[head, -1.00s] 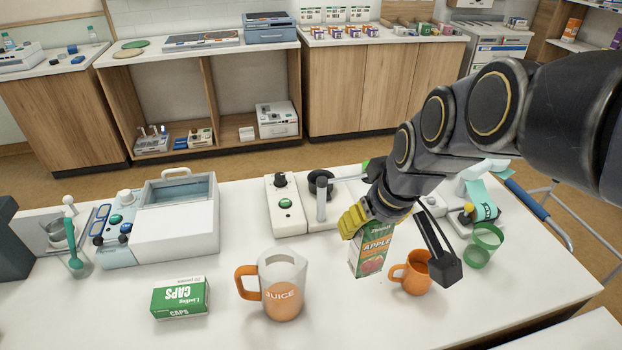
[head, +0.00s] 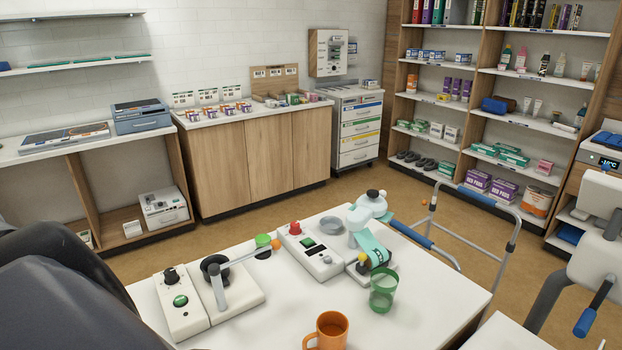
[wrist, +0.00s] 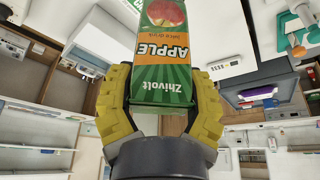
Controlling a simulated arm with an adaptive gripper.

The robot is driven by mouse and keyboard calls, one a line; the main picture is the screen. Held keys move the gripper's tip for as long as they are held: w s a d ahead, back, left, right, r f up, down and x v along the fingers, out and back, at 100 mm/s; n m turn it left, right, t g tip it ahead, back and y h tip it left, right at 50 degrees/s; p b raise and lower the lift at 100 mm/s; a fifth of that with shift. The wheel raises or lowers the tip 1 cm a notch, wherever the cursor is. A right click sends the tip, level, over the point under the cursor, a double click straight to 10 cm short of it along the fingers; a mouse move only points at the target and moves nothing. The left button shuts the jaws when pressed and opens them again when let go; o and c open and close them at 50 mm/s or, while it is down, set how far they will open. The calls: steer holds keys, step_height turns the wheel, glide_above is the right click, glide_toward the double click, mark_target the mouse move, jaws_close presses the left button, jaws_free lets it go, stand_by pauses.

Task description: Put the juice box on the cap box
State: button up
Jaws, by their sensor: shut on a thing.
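The green and orange apple juice box (wrist: 163,62) is in the wrist view, between the two yellow fingers of my gripper (wrist: 165,95). My gripper is shut on the juice box, with a finger against each side. The juice box is clear of the table in this view. The head view does not show my gripper or the juice box; only a dark part of my arm fills its lower left. The green and white cap box is not in the head view now. A small green and white edge at the top of the wrist view is too cut off to name.
The white table (head: 420,290) bears a device with a lever (head: 225,280), a device with a red knob (head: 310,250), a green cup (head: 382,288) and an orange mug (head: 328,330). A walker (head: 465,230) stands beyond its right edge. Its right front is bare.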

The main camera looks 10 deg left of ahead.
step_height(320, 180, down, 5)
steer(key=shift+w+r, duration=0.1)
steer(key=shift+r, duration=0.1)
steer(key=shift+w+a+f, duration=0.1)
steer(key=shift+a+f, duration=0.1)
steer(key=shift+f, duration=0.1)
steer(key=shift+w+a+f, duration=0.65)
steer(key=shift+a+f, duration=1.45)
steer(key=shift+a, duration=0.05)
steer(key=shift+w+a+f, duration=0.6)
steer(key=shift+a+f, duration=1.55)
steer(key=shift+a, duration=0.05)
steer(key=shift+w+a+f, duration=0.65)
steer(key=shift+a+f, duration=1.45)
steer(key=shift+a, duration=0.05)
steer(key=shift+f, duration=0.15)
steer(key=o, duration=1.1)
steer(key=shift+o, duration=0.2)
